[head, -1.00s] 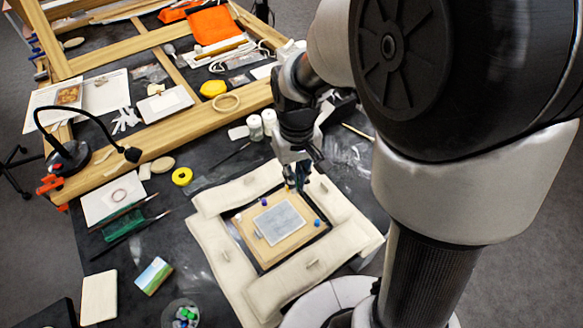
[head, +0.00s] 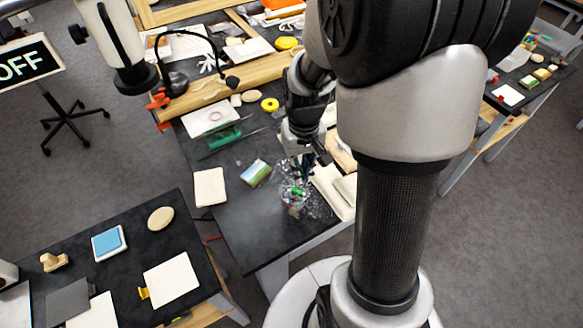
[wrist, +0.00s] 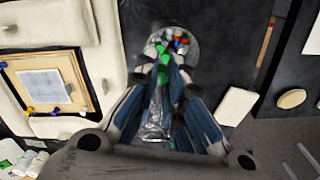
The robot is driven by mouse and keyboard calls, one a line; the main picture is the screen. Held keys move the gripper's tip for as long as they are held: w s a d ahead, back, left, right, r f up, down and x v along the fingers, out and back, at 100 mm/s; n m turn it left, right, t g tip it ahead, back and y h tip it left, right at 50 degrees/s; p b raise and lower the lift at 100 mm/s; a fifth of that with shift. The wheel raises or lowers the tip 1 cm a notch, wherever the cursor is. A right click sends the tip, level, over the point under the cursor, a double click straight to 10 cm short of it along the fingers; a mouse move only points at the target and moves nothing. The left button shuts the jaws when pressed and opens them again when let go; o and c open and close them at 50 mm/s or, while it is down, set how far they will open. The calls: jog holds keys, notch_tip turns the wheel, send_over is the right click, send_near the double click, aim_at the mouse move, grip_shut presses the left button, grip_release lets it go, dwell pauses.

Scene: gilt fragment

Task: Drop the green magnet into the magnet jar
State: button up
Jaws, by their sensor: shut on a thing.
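My gripper (wrist: 163,72) is shut on the green magnet (wrist: 162,76), which shows between the fingertips in the wrist view. The magnet jar (wrist: 195,48) is a clear round container with several green, red and blue magnets inside. The gripper and magnet overlap its near part in the wrist view; the exact height above the rim is hard to tell. In the head view my gripper (head: 302,168) is just above the jar (head: 292,208), and the held magnet is too small to make out clearly.
A framed board (wrist: 75,65) with pins and cream padded weights lies left of the jar in the wrist view. A second dark table (head: 130,285) stands at the lower left.

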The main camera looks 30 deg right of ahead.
jog(key=shift+s+a+f, duration=0.1)
jog(key=shift+a+f, duration=0.05)
jog(key=f+b, duration=0.2)
jog(key=f, duration=0.1)
jog(key=f+b, duration=0.3)
jog(key=shift+d, duration=0.2)
jog(key=o, duration=0.8)
jog(key=shift+r, duration=0.1)
jog(key=shift+c, duration=0.2)
notch_tip(320, 180, up, 12)
jog(key=shift+a, duration=0.1)
